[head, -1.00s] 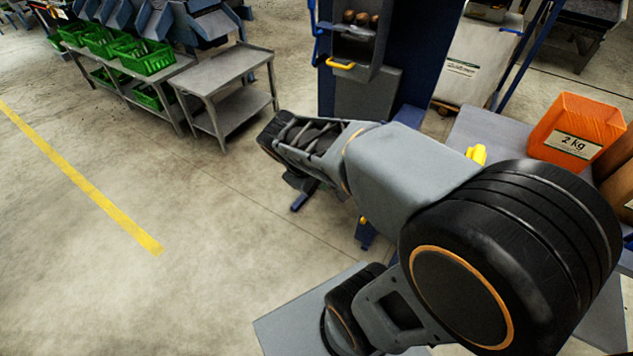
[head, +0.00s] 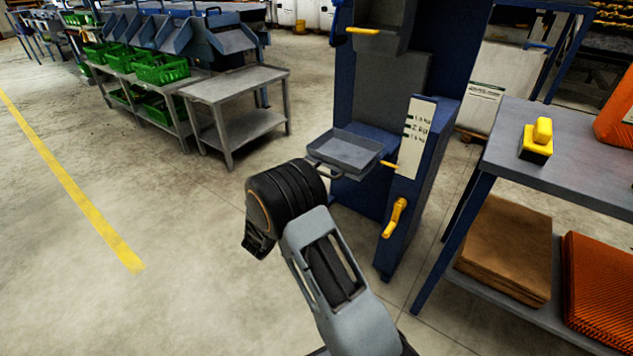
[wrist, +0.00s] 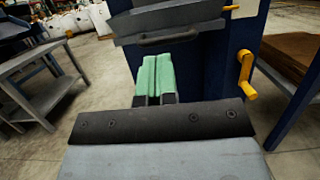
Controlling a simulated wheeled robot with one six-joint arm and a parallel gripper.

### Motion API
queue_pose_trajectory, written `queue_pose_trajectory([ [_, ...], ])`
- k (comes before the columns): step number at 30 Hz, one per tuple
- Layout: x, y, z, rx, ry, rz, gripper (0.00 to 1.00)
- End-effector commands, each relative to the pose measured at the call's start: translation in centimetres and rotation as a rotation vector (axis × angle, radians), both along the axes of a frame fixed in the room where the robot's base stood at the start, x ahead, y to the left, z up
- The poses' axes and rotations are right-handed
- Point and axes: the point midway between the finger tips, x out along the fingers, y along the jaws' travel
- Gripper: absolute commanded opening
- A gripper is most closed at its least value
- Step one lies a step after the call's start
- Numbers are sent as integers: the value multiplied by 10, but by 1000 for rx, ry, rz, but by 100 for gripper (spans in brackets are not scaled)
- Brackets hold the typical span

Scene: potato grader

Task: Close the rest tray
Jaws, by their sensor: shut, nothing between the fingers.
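The rest tray (head: 345,152) is a shallow grey tray sticking out from the front of the blue machine in the head view. Its bar handle (head: 322,168) faces me. In the wrist view the tray (wrist: 165,20) is at the top, with its dark handle (wrist: 168,37) along the front wall. My gripper (wrist: 153,58) shows there as two green fingers, shut together and empty. Its tips appear just below the handle in the picture; I cannot tell whether they touch. In the head view my arm's joint is just left of the tray, and the fingers are hidden.
The blue machine (head: 435,160) carries a white scale label (head: 416,135) and a yellow crank (head: 396,216) right of the tray. A table (head: 590,150) with a yellow-black button box (head: 537,140) stands at right. A grey cart (head: 235,90) is at left. The floor at left is clear.

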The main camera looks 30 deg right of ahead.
Motion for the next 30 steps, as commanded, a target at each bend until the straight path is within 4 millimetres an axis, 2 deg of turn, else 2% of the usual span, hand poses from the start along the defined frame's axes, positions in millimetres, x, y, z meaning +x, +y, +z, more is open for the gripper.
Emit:
queue_pose_trajectory([
  [5,11,-19,2,-9,-1,5,0],
  [18,47,-86,23,-8,0,5,0],
  [24,58,-105,31,-7,1,7,0],
  [30,62,-113,35,-7,2,7,0],
])
